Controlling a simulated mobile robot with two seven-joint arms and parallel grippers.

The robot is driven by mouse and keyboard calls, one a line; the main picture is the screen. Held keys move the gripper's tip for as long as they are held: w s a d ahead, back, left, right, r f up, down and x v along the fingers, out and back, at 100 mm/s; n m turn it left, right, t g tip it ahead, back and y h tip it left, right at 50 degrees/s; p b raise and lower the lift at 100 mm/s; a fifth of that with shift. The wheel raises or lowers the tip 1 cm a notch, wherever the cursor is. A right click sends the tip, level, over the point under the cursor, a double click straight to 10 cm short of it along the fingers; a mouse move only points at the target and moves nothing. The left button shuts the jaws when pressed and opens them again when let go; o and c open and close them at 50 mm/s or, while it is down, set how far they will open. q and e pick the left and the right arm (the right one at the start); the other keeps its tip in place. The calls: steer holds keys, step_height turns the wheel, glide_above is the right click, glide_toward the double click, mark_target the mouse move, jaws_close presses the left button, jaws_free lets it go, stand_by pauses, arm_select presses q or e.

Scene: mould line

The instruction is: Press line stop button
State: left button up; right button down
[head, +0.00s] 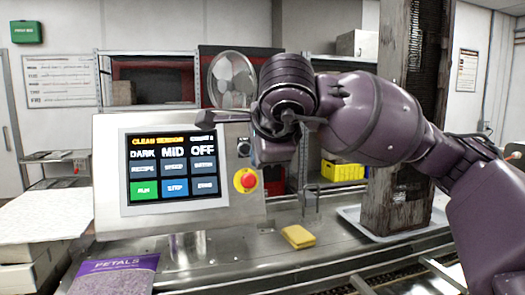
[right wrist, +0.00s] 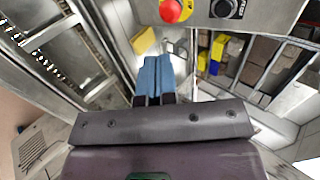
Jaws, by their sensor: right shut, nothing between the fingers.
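The red stop button (head: 245,180) sits on a yellow round base at the lower right of the grey control panel (head: 110,190). It also shows at the top edge of the right wrist view (right wrist: 172,9), partly cut off. My right gripper (head: 272,152) is beside the panel, above and right of the button; its fingertips are hard to make out in the head view. In the right wrist view its blue fingers (right wrist: 153,76) are shut together and empty, apart from the button. My left gripper is out of view.
A black knob (head: 243,148) is above the button. The panel's touchscreen (head: 172,167) also has a blue STOP field. A yellow cloth (head: 298,237) lies on the metal bench. A dark post (head: 400,200) stands at right, and a purple petals bag (head: 115,275) lies front left.

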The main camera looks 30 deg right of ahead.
mark_target(249, 179)
steer(key=shift+w+r+p+x, duration=0.2)
steer(key=shift+p+x, duration=0.05)
steer(key=shift+x, duration=1.45)
steer(key=shift+w+r+p+x, duration=0.25)
steer(key=shift+p+x, duration=0.05)
steer(key=shift+x, duration=1.4)
steer(key=shift+w+r+p+x, duration=0.2)
steer(key=shift+p+x, duration=0.05)
steer(key=shift+x, duration=1.45)
steer(key=shift+d, duration=0.15)
